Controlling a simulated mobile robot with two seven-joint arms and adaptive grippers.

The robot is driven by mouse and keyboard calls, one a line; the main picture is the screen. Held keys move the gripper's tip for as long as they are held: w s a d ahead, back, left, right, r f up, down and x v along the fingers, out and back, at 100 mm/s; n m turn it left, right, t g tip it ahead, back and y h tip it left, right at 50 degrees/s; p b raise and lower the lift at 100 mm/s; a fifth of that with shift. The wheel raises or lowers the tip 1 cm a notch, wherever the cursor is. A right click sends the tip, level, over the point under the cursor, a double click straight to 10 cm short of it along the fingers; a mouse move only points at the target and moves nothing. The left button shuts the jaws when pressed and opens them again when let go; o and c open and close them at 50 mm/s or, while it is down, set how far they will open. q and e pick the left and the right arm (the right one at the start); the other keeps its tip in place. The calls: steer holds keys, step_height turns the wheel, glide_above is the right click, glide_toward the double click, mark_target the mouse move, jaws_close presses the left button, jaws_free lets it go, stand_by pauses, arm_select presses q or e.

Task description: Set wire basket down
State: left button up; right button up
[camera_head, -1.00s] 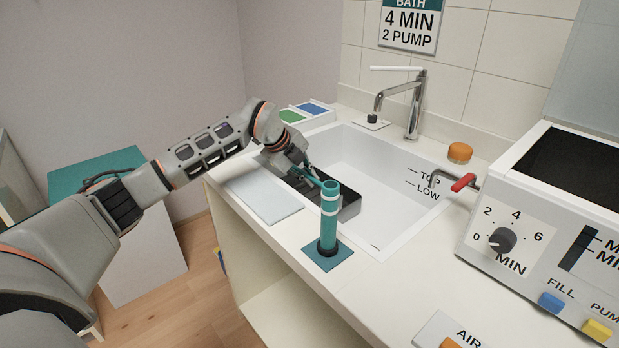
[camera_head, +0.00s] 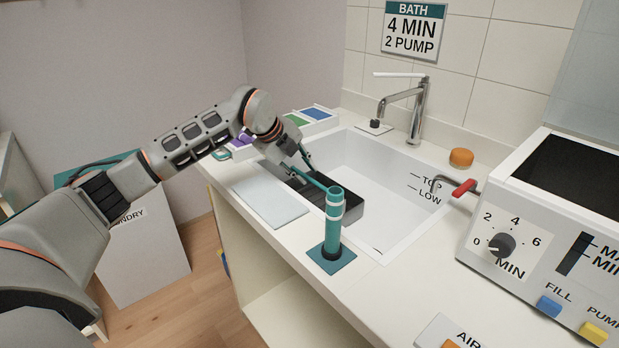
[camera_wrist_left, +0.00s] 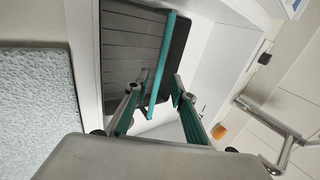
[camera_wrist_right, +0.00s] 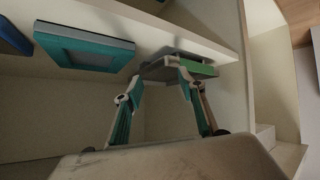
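The basket (camera_head: 352,206) shows as a dark box with a teal bar handle (camera_head: 312,178) in the near left part of the white sink (camera_head: 385,180). In the left wrist view its ribbed dark inside (camera_wrist_left: 130,50) and the teal handle (camera_wrist_left: 160,65) show. My left gripper (camera_head: 297,164) is just above the basket's far left end. Its fingers (camera_wrist_left: 155,96) are spread, with the handle's end between them and no clear grip. Whether the basket rests on the sink floor is hidden.
A teal cylinder (camera_head: 333,225) stands on the counter close to the basket. A pale mat (camera_head: 270,202) lies left of the sink. A faucet (camera_head: 418,108) and red-handled lever (camera_head: 463,188) are at the right. A shelf with a green-edged object (camera_wrist_right: 200,68) faces my right gripper.

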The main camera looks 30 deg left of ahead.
steer(key=shift+r+p, duration=0.25)
steer(key=shift+p, duration=0.05)
arm_select(q)
steer(key=v, duration=0.6)
steer(key=shift+r, duration=0.15)
arm_select(e)
steer(key=shift+a, duration=0.2)
steer(key=shift+r, duration=0.1)
